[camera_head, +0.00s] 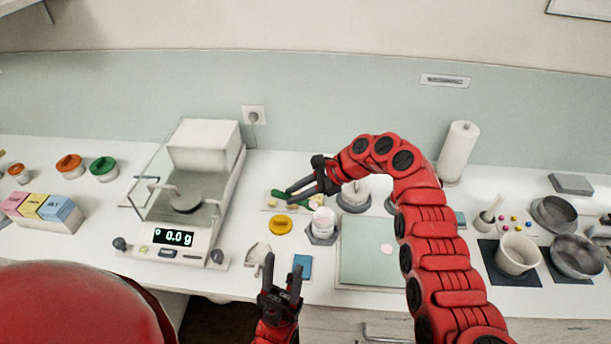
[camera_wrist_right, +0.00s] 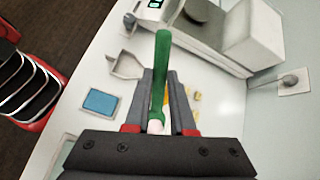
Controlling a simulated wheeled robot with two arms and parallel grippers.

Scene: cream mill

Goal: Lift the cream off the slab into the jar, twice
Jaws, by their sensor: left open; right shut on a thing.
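The slab (camera_head: 360,272) is a pale green plate on the bench, with a small pink blob of cream (camera_head: 386,248) on its upper right part. The jar (camera_head: 322,222) is a small open white pot with pink at its top, standing left of the slab. A yellow lid (camera_head: 281,226) lies beside it. My right gripper (camera_head: 291,193) is above the bench behind the jar, shut on a green-handled tool (camera_wrist_right: 163,70); the tool's far end is unclear. My left gripper (camera_head: 283,266) is open and empty, low in front of the yellow lid.
A balance (camera_head: 172,238) reading 0.0 g stands left. A blue pad (camera_head: 302,266) and a pale scoop (camera_head: 258,254) lie near my left gripper. A mortar (camera_head: 516,255), steel bowls (camera_head: 576,255) and a paper roll (camera_head: 458,152) stand right. My right arm passes over the slab's right side.

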